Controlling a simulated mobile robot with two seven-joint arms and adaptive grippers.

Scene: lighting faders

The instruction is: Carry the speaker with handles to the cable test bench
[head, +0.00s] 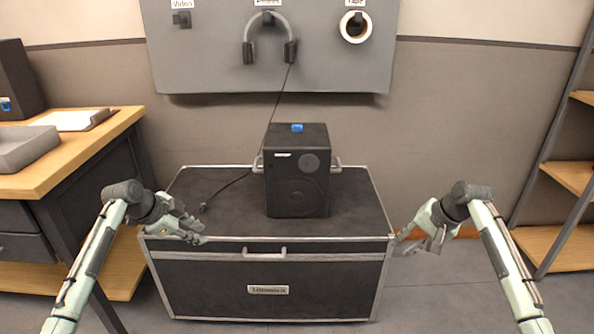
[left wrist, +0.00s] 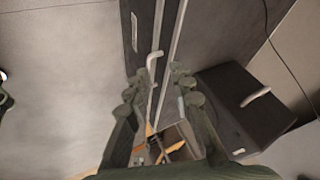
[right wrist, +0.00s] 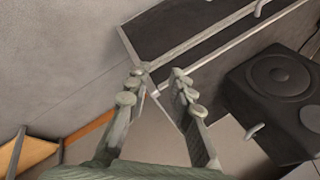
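The black speaker (head: 297,185) stands upright on top of a dark flight case, with a silver handle on its left side (head: 257,163) and another on its right (head: 337,166). My left gripper (head: 192,230) is open and empty over the case's front left edge, apart from the speaker. The speaker also shows in the left wrist view (left wrist: 230,115). My right gripper (head: 415,242) is open and empty by the case's front right corner; the speaker shows in the right wrist view (right wrist: 245,95). A wood-topped bench (head: 110,135) stands at left; no label on it is readable.
The flight case (head: 225,185) has metal edges and a front handle (head: 264,254). A black cable lies on its left top. A grey tray (head: 22,150) and a clipboard (head: 72,119) lie on the bench. Wooden shelves (head: 570,178) stand at right. A wall panel (head: 330,65) holds headphones and tape.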

